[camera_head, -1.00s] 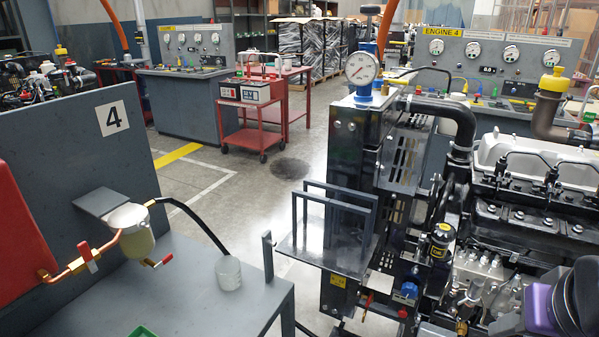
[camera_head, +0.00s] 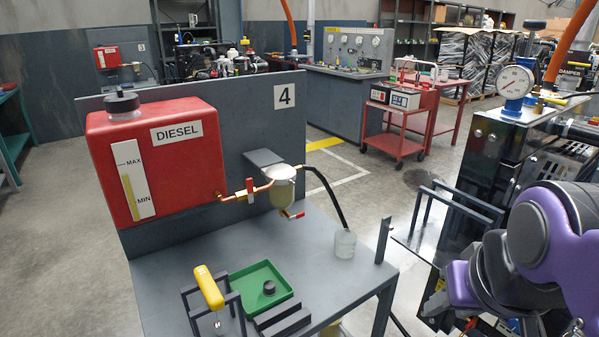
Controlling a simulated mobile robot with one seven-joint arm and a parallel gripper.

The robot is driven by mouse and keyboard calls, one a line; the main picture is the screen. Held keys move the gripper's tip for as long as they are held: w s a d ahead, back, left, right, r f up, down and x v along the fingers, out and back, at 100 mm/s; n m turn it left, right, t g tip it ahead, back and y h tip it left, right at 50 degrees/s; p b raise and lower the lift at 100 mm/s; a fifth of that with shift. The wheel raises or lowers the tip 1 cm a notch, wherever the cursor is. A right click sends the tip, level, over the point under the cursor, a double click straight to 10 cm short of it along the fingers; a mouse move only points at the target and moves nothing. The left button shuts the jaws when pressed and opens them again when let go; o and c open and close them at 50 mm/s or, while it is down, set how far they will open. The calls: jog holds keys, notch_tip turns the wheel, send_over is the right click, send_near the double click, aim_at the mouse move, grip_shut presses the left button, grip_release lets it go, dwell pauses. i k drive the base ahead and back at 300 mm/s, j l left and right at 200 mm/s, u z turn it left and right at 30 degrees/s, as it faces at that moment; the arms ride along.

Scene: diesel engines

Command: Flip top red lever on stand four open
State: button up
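Stand four (camera_head: 330,292) is a dark grey bench with a back panel marked 4. A red diesel tank (camera_head: 170,175) is mounted on its left side. The top red lever (camera_head: 250,187) sits on the copper pipe between the tank and the filter bowl (camera_head: 284,195); its handle stands roughly upright, across the pipe. A second red lever (camera_head: 293,215) is below the filter bowl. My purple and black arm links fill the lower right, well apart from the levers. I cannot make out my gripper's fingers.
A green tray (camera_head: 262,287), a yellow-handled tool (camera_head: 208,288) on a grey frame, and a clear cup (camera_head: 345,244) are on the bench. An engine with a pressure gauge (camera_head: 515,82) stands at the right. A red cart (camera_head: 400,122) stands behind. Floor at the left is open.

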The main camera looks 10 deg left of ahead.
aim_at(250, 197)
jog(key=u, duration=1.1)
